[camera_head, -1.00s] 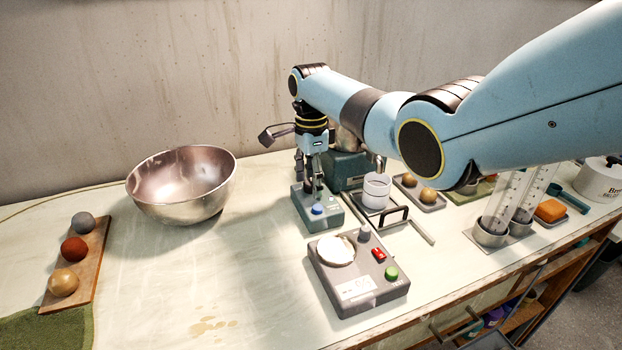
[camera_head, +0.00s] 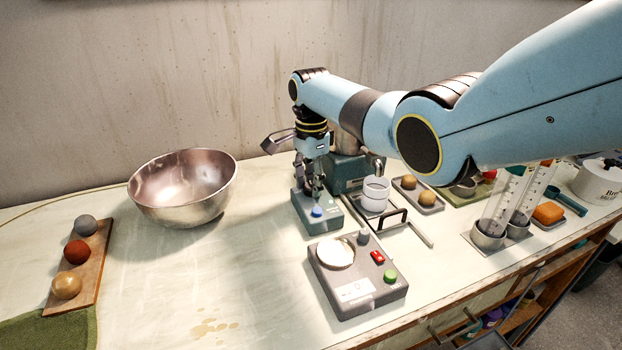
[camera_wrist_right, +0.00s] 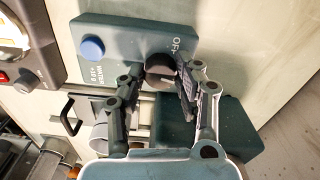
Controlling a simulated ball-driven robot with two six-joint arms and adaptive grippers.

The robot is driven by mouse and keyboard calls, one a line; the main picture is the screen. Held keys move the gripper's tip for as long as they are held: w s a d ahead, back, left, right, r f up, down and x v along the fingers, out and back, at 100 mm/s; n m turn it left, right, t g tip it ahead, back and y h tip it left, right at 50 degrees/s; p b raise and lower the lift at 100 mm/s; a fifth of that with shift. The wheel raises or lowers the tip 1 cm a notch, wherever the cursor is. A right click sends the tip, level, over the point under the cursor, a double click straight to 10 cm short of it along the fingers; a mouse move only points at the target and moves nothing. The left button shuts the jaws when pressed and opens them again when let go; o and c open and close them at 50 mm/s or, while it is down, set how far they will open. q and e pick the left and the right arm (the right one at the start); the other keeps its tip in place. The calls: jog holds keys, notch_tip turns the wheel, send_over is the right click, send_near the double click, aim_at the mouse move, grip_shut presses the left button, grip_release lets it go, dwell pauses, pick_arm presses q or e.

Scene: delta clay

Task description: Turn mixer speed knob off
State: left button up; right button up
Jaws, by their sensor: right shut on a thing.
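The mixer speed knob (camera_wrist_right: 160,70) is a dark round knob with a pale pointer line, on a teal control box (camera_wrist_right: 120,38) marked "OFF", in the right wrist view. My right gripper (camera_wrist_right: 160,78) is shut on the knob, with a finger on each side of it. In the head view the gripper (camera_head: 313,190) points down onto the teal control box (camera_head: 311,221), and its fingers hide most of the knob. A blue button (camera_head: 317,211) sits on the near end of the box. My left gripper is not in view.
A grey box (camera_head: 348,307) with red and green buttons stands in front. A steel bowl (camera_head: 180,210) and a board with clay balls (camera_head: 92,262) lie left. A white cup (camera_head: 375,194) and a tray with balls (camera_head: 432,204) stand right. The table between bowl and boxes is clear.

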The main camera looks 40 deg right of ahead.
aim_at(311, 184)
jog(key=n+p, duration=0.1)
jog(key=n, duration=0.2)
jog(key=shift+r+n, duration=0.1)
jog(key=shift+n, duration=0.2)
jog(key=n+p, duration=0.1)
jog(key=n, duration=0.2)
jog(key=shift+n, duration=0.3)
jog(key=n+p, duration=0.1)
jog(key=n, duration=0.3)
jog(key=shift+n, duration=2.2)
jog(key=o, duration=1.1)
jog(key=shift+o, duration=0.2)
notch_tip(311, 184, up, 12)
